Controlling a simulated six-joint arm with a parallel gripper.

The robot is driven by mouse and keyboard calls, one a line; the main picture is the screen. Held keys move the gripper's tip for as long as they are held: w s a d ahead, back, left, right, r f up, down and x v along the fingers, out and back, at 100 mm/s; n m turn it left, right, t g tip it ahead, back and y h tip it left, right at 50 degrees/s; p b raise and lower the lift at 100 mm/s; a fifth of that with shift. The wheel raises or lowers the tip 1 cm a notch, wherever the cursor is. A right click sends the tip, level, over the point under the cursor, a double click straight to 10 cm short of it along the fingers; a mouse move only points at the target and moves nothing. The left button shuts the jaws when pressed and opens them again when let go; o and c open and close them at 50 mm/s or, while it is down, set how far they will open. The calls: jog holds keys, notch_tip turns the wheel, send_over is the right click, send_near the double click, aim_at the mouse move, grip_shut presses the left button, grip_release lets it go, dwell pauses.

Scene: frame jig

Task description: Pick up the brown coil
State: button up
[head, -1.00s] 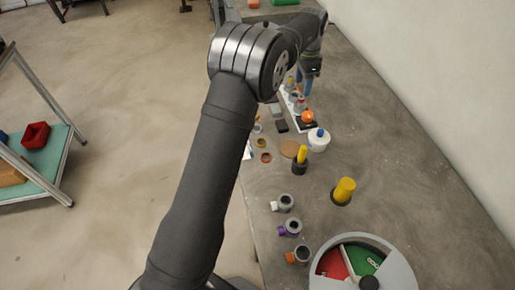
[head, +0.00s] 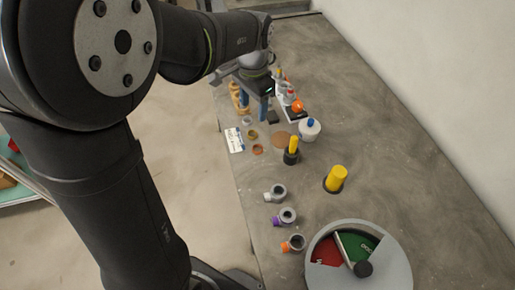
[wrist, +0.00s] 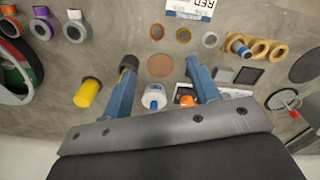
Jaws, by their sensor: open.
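Three small rings lie in a row on the grey bench. The middle, brown one looks like the brown coil (head: 252,134); it also shows in the wrist view (wrist: 184,34). An orange-brown ring (head: 257,149) lies on one side of it and a grey ring (head: 247,121) on the other. My gripper (head: 254,103) is open and empty, its blue fingers spread above the bench, beyond the rings in the head view. In the wrist view the coil lies above and between the fingertips (wrist: 161,62), apart from them. Nothing hides the coil.
A white card (head: 234,140) lies beside the rings at the bench edge. A tan disc (head: 281,139), a white jar (head: 310,129) and a yellow-topped black holder (head: 291,151) stand to the right. A wooden piece with holes (wrist: 262,48) is near my gripper.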

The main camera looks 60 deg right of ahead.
send_over(258, 150)
jog(key=w, duration=0.1)
jog(key=f, duration=1.2)
jog(key=shift+a+f, duration=0.1)
jog(key=shift+a, duration=0.2)
jog(key=shift+s+d+f, duration=0.1)
jog(key=shift+s+f, duration=0.15)
jog(key=shift+f, duration=1.05)
jog(key=shift+s+d+f, duration=0.1)
jog(key=shift+s+f, duration=0.1)
jog(key=shift+f, duration=1.1)
jog(key=c, duration=1.1)
jog(key=shift+r, duration=0.1)
jog(key=shift+r, duration=0.5)
jog(key=r, duration=0.2)
jog(key=s+r, duration=0.1)
jog(key=shift+a+r, duration=0.15)
jog(key=shift+r, duration=0.25)
jog(key=shift+s+a+r, duration=0.6)
jog(key=shift+s+r, duration=0.65)
jog(key=shift+s, duration=0.45)
jog(key=shift+s+a+r, duration=0.6)
jog(key=shift+s+r, duration=0.7)
jog(key=shift+s, duration=0.35)
jog(key=shift+s+a+r, duration=0.6)
jog(key=shift+s+r, duration=0.65)
jog(key=shift+s, duration=0.45)
